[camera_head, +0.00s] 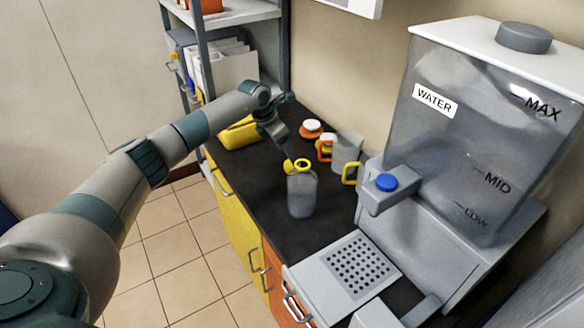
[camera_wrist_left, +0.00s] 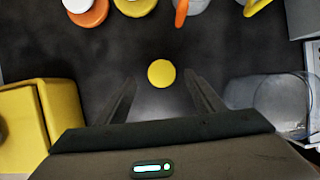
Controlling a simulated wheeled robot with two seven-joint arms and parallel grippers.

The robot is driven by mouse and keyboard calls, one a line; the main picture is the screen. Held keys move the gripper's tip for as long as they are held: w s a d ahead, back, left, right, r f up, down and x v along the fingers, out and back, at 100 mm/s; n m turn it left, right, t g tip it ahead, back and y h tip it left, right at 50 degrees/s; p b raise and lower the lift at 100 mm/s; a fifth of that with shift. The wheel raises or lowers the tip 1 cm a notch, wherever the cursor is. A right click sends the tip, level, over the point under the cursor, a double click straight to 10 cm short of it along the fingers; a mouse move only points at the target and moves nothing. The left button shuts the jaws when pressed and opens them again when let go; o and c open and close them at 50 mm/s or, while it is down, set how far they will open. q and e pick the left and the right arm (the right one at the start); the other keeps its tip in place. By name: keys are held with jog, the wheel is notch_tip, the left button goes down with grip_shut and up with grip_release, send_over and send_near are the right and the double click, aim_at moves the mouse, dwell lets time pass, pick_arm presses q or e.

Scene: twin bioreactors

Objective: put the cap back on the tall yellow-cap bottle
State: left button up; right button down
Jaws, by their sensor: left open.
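The tall bottle (camera_head: 302,196) stands upright on the dark counter, clear grey with a yellow ring at its open neck. In the left wrist view the bottle (camera_wrist_left: 285,100) is at the right, partly cut off. The round yellow cap (camera_wrist_left: 161,73) shows between the fingers of my left gripper (camera_wrist_left: 160,84), with dark gaps on both sides. In the head view the cap (camera_head: 289,167) is just left of the bottle neck. My left gripper (camera_head: 286,152) is open and points down above the cap, not holding it. My right gripper is out of view.
A yellow box (camera_head: 238,133) lies at the counter's left. Behind the bottle are a white-topped orange jar (camera_head: 311,128) and a grey jug (camera_head: 347,151). A large water tank (camera_head: 478,130) with a blue-topped tap (camera_head: 386,183) and drip tray (camera_head: 350,262) stand right.

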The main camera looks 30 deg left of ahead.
aim_at(290, 165)
pick_arm(q)
jog(key=x, duration=0.1)
jog(key=b+x, duration=0.1)
jog(key=x, duration=0.1)
jog(key=b+x, duration=0.1)
jog(key=shift+s+f, duration=0.3)
jog(key=shift+f, duration=0.05)
jog(key=shift+w+d+f+b, duration=0.1)
jog(key=shift+w+f+b, duration=0.1)
jog(key=shift+f+b, duration=0.25)
jog(key=shift+r, duration=0.1)
jog(key=c, duration=1.1)
